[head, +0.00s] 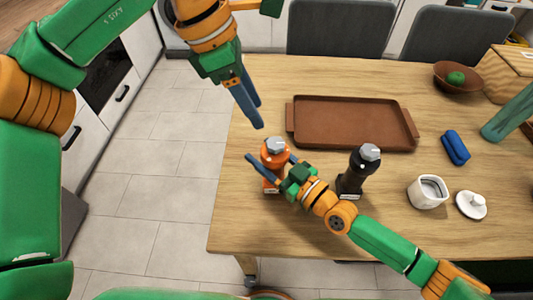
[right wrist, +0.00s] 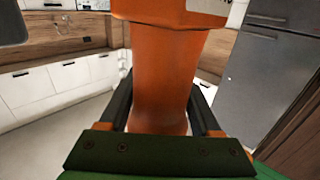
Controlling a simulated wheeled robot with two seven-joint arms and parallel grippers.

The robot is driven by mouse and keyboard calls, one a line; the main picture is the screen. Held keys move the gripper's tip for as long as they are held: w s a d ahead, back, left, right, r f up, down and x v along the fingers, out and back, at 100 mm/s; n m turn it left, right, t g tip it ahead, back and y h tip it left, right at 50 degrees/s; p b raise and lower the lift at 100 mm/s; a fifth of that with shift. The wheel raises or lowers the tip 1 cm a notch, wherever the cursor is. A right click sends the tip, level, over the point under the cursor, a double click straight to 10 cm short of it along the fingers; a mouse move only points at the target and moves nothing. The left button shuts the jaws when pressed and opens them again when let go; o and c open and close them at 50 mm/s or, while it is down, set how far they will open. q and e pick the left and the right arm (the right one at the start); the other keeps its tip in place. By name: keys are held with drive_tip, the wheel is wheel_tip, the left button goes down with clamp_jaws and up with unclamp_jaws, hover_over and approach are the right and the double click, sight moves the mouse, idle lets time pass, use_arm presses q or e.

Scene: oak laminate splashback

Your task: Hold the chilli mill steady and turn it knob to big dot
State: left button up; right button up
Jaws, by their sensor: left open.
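The chilli mill, which I take to be the orange one (head: 273,157), stands upright near the table's left edge with a grey faceted knob (head: 275,145) on top. Dot marks are too small to make out. My right gripper (head: 268,166) is shut on its body from the right, one finger on each side. In the right wrist view the orange body (right wrist: 160,70) fills the space between the fingers, with part of a pale label at the top. My left gripper (head: 251,112) is open and empty, above and behind the knob, fingers pointing down.
A dark mill (head: 355,175) with a grey knob stands right of my right gripper. A brown tray (head: 350,145) lies behind the mills. A white pot (head: 427,192), its lid (head: 471,205) and a blue object (head: 455,147) are farther right. The table's left edge (head: 218,190) is close.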

clamp_jaws()
use_arm(q)
drive_tip(key=o, duration=0.4)
drive_tip(key=shift+f, duration=0.15)
drive_tip(key=shift+c, duration=0.2)
drive_tip(key=shift+o, duration=0.3)
drive_tip(key=s+d+f+m+g+h, duration=0.2)
drive_tip(key=s+d+f+g+h, duration=0.1)
drive_tip(key=s+d+f+h, duration=0.1)
drive_tip(key=shift+d+f+h, duration=0.5)
drive_tip(key=shift+d+f, duration=0.2)
drive_tip(key=shift+d, duration=0.1)
drive_tip(key=n+t+h, duration=0.6)
drive_tip(key=n+t, duration=0.2)
drive_tip(key=t, duration=0.5)
approach(283, 141)
drive_tip(key=shift+y, duration=0.3)
drive_tip(key=x, duration=1.1)
drive_tip(key=shift+w+f, duration=0.15)
drive_tip(key=shift+w, duration=0.05)
drive_tip(key=shift+c, duration=0.2)
